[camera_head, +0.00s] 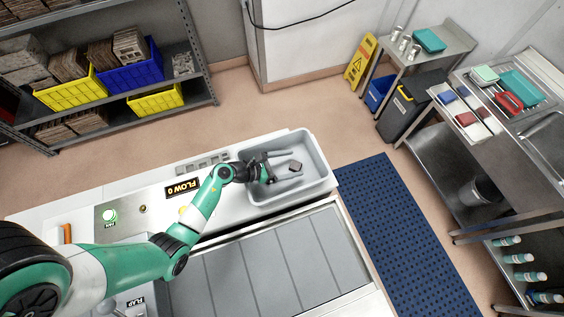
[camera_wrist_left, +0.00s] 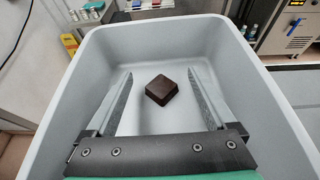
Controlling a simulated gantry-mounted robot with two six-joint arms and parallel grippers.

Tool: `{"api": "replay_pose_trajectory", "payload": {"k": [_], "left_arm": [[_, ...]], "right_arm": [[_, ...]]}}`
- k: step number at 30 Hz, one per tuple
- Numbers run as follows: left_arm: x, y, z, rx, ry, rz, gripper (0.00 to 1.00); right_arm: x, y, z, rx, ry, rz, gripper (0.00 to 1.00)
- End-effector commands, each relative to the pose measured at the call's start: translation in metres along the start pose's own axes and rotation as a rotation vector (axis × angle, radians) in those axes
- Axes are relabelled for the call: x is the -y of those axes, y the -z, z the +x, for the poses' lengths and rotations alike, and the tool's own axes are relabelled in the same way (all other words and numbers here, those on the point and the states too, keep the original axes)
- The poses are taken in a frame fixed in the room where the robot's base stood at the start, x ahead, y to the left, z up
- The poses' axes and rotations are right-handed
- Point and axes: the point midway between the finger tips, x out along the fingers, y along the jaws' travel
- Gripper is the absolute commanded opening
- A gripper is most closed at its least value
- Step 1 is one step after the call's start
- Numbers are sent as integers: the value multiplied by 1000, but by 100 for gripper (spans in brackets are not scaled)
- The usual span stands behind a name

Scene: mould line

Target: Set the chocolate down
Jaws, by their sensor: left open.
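The chocolate (camera_head: 296,166) is a small dark brown square block. It lies in the grey tub (camera_head: 326,176) at the end of the white machine. In the left wrist view the chocolate (camera_wrist_left: 161,90) sits on the tub floor, between and a little beyond my left gripper's fingers, touching neither. My left gripper (camera_head: 291,166) is open and reaches into the tub (camera_wrist_left: 226,62); its two fingers also show apart in the left wrist view (camera_wrist_left: 160,95). My right gripper is in neither view.
The white machine (camera_head: 150,205) with a grey slatted belt (camera_head: 270,262) lies beside the tub. A blue mat (camera_head: 395,225) covers the floor to the right. A steel bench (camera_head: 470,130) with trays stands further right. Shelves with yellow and blue crates (camera_head: 130,75) stand at the back left.

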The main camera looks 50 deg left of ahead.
Motion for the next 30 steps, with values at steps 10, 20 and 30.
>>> {"api": "replay_pose_trajectory", "payload": {"k": [10,20,30], "left_arm": [[-1,-9,-68,0,-7,-2,89],[0,-8,-122,0,-2,0,89],[0,-9,-124,0,0,1,89]], "right_arm": [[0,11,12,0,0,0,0],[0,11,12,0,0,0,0],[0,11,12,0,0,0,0]]}}
